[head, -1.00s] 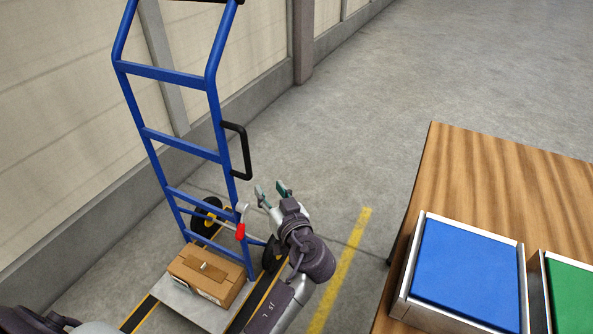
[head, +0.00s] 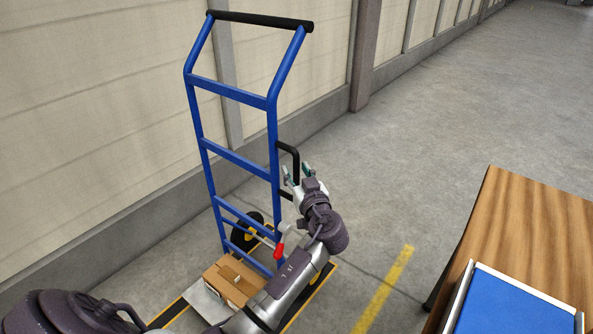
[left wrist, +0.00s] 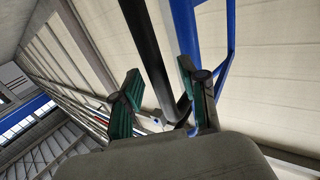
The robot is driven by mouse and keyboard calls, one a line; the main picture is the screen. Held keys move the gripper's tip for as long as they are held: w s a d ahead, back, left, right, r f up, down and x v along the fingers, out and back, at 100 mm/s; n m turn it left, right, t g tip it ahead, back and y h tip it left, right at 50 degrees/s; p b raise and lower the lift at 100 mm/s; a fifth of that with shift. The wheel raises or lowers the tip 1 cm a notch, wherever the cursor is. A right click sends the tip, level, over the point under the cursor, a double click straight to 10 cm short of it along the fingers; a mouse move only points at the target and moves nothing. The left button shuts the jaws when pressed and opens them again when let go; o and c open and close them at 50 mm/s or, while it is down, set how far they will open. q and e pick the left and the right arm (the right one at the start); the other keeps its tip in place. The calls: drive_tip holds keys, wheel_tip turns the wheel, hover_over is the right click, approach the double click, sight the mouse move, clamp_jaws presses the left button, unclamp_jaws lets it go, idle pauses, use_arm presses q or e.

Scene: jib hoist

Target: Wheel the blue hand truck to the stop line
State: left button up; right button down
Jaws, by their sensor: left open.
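The blue hand truck (head: 242,150) stands upright near the wall in the head view, with a black top bar (head: 260,20) and a black side handle (head: 292,160) on its right. A cardboard box (head: 232,279) sits on its toe plate. A lever with a red end (head: 278,251) shows low on its right side. My left gripper (head: 297,172) is open at the side handle. In the left wrist view, the black handle bar (left wrist: 152,55) runs between the open fingers (left wrist: 163,98); contact cannot be told. A yellow line (head: 384,288) lies on the floor. My right gripper is not visible.
A wooden table (head: 525,230) with a blue-bottomed tray (head: 510,305) stands at the right. The wall (head: 100,140) runs along the left, with a post (head: 366,55). Open concrete floor (head: 430,120) lies beyond the line and table.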

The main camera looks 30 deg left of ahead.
use_arm(q)
drive_tip(key=shift+w+a, duration=0.15)
drive_tip(key=shift+a, duration=0.05)
clamp_jaws()
idle(0.4)
